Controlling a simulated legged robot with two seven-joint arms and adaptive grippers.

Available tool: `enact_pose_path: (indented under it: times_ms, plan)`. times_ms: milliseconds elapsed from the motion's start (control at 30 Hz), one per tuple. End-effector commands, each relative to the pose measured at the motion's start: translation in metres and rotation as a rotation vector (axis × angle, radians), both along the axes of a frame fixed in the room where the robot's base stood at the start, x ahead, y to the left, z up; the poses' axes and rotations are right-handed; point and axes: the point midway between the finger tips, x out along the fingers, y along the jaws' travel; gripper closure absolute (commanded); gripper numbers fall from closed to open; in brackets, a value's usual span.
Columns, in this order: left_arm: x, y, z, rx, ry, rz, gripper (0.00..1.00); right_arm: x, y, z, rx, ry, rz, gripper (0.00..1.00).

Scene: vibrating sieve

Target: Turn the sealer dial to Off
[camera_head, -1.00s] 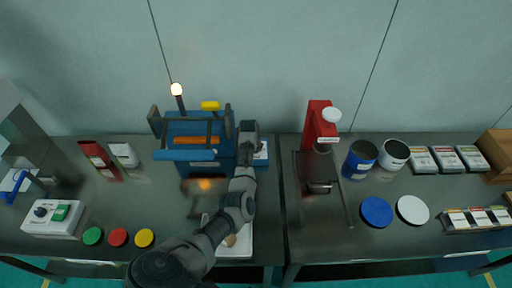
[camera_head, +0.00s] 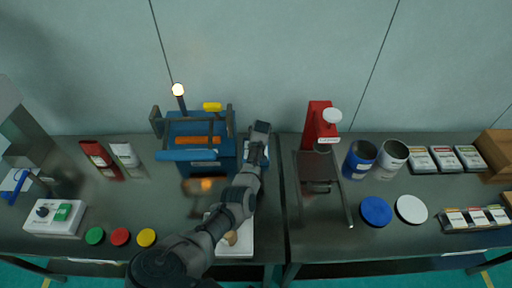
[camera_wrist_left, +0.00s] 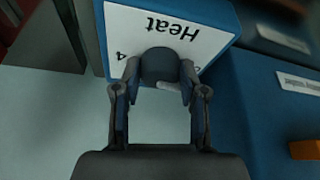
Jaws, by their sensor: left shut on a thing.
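The sealer is a blue machine (camera_head: 200,155) with an orange strip and a raised frame, standing on the left bench. In the left wrist view its white panel (camera_wrist_left: 120,30) reads "Heat", upside down, with a "4" partly visible. A dark round dial (camera_wrist_left: 160,62) sits on this panel. My left gripper (camera_wrist_left: 159,84) is shut on the dial, with a finger on either side of it. In the head view my left arm (camera_head: 237,195) reaches to the sealer's right side and hides the dial. The dial's Off mark and pointer cannot be made out. My right gripper is not in view.
A white tray (camera_head: 238,249) lies partly under my left arm. A control box (camera_head: 55,218) and green, red and yellow discs (camera_head: 120,236) lie to the left. A red press (camera_head: 320,127) stands on the right bench, across a narrow gap.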

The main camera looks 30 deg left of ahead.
Motion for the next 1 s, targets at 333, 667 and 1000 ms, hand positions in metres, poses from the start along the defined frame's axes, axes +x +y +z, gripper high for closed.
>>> enact_pose_path:
  times_ms: [333,667,1000]
  plan:
    - [-0.0011,-0.0014,-0.0052,-0.002,0.006,0.153,0.93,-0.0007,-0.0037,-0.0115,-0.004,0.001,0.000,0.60]
    - [-0.0004,-0.0010,-0.0021,-0.002,0.002,0.183,0.92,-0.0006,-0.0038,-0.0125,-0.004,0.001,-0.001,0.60]
    - [0.0004,-0.0003,0.0000,-0.001,-0.002,0.183,0.33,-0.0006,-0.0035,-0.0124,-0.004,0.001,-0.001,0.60]
